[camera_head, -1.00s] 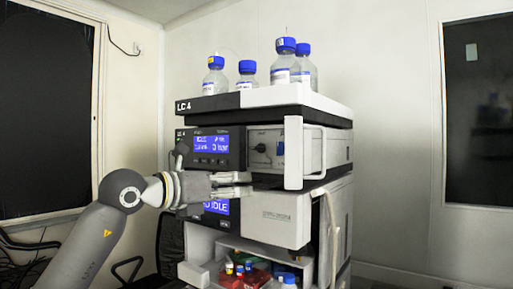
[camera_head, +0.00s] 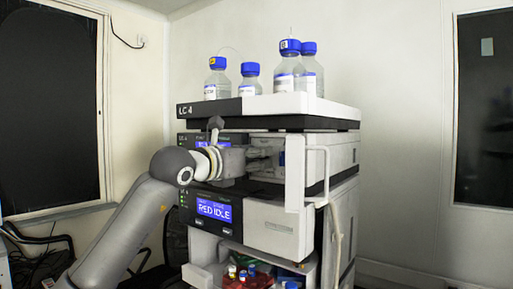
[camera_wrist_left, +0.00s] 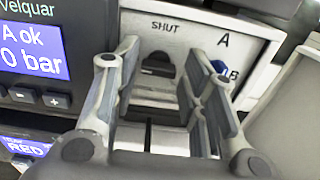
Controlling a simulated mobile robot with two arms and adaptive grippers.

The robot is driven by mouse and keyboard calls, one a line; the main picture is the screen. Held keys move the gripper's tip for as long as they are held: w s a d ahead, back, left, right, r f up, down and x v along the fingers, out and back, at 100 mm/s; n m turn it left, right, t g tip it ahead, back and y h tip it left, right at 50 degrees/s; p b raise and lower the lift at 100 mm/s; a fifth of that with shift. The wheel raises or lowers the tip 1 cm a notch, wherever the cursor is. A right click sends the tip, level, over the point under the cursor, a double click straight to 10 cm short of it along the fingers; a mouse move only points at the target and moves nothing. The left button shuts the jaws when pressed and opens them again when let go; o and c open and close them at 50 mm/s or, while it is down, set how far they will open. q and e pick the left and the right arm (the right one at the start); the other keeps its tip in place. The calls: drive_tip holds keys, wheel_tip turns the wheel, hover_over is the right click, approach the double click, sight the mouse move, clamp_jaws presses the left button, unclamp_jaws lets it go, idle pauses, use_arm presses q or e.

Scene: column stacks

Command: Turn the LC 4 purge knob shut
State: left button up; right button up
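The LC 4 stack (camera_head: 215,108) stands in the middle of the head view. The black purge knob (camera_wrist_left: 158,66) shows in the left wrist view, on a pale panel just below the word SHUT. My left gripper (camera_head: 265,160) reaches in front of that panel and hides the knob in the head view. In the left wrist view the gripper's (camera_wrist_left: 164,75) two fingers are apart, with the knob showing between their tips. I cannot tell whether they touch it. My right gripper is not in view.
A blue part (camera_wrist_left: 219,68) sits right of the knob beside letters A and B. An open white door with a handle (camera_head: 318,180) stands right of the gripper. Several blue-capped bottles (camera_head: 290,75) stand on top. A lower display (camera_head: 213,210) reads RED IDLE.

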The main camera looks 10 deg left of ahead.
use_arm(q)
drive_tip(key=shift+w+d, duration=0.1)
drive_tip(key=shift+w, duration=0.2)
drive_tip(key=shift+s, duration=0.1)
drive_tip(key=c, duration=0.7)
drive_tip(key=shift+c, duration=0.2)
